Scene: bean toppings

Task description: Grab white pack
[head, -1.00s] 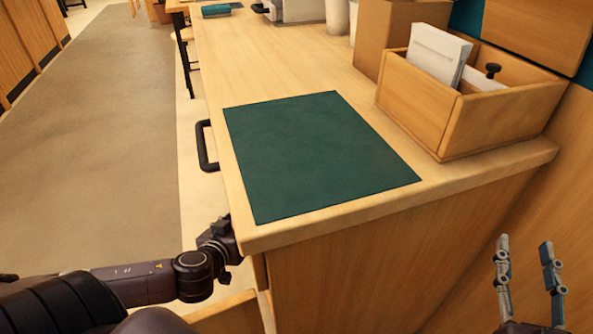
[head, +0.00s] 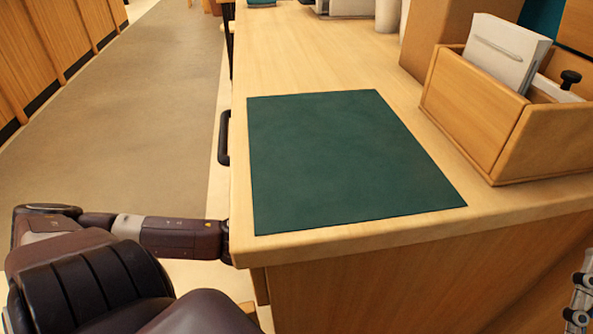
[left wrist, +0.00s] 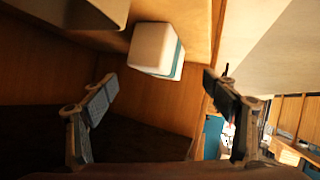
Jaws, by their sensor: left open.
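A white pack with a teal side (left wrist: 155,48) shows in the left wrist view, inside a wooden compartment, beyond the fingertips. My left gripper (left wrist: 163,105) is open and empty, its two fingers well apart, with the pack ahead between them and not touched. In the head view my left arm reaches to the counter's left side, and its gripper is hidden there by the counter. Another white packet (head: 505,50) stands in the wooden box on the counter. Only a sliver of my right gripper (head: 580,305) shows at the right edge; its jaws are cut off.
A dark green mat (head: 345,160) lies bare on the wooden counter (head: 300,60). The open wooden box (head: 475,110) stands at the right, with a dark knob-topped item (head: 570,80) in it. A dark handle (head: 223,138) sticks out of the counter's left side. The floor at left is clear.

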